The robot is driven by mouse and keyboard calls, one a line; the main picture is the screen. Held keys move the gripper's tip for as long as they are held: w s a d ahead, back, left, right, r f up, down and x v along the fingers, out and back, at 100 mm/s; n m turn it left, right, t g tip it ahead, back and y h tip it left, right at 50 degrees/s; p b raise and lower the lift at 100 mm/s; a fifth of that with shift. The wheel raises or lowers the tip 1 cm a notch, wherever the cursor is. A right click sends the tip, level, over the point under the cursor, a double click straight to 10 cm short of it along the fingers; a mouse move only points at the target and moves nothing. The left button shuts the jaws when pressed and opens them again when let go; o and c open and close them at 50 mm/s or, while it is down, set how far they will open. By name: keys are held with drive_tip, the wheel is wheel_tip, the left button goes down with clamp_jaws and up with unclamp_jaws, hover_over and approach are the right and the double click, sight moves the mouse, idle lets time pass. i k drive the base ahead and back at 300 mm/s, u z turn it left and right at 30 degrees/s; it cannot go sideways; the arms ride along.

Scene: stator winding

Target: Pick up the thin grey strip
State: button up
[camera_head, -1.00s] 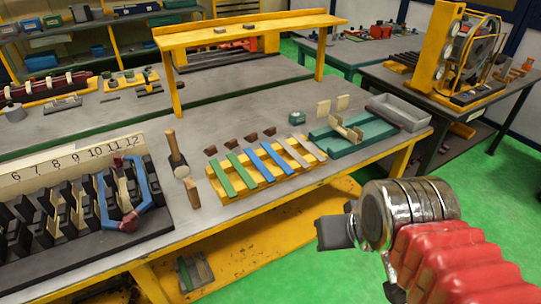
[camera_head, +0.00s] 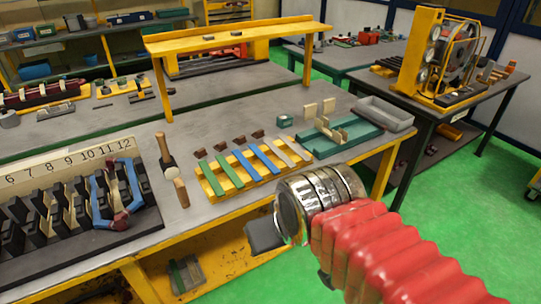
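The thin grey strip (camera_head: 281,152) lies near the right end of a yellow slatted rack (camera_head: 213,190) on the workbench, right of the blue and green strips.
A teal tray (camera_head: 359,139) with cream pieces stands right of the rack, with a grey bin (camera_head: 385,113) beyond. A hammer (camera_head: 166,150) lies to the left, near the numbered slotted holder (camera_head: 70,232). A yellow raised shelf (camera_head: 235,37) stands behind. Small brown blocks sit behind the strips.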

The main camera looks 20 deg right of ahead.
sight(289, 162)
drive_tip(key=z, duration=0.05)
drive_tip(key=i, duration=1)
drive_tip(key=u, duration=0.05)
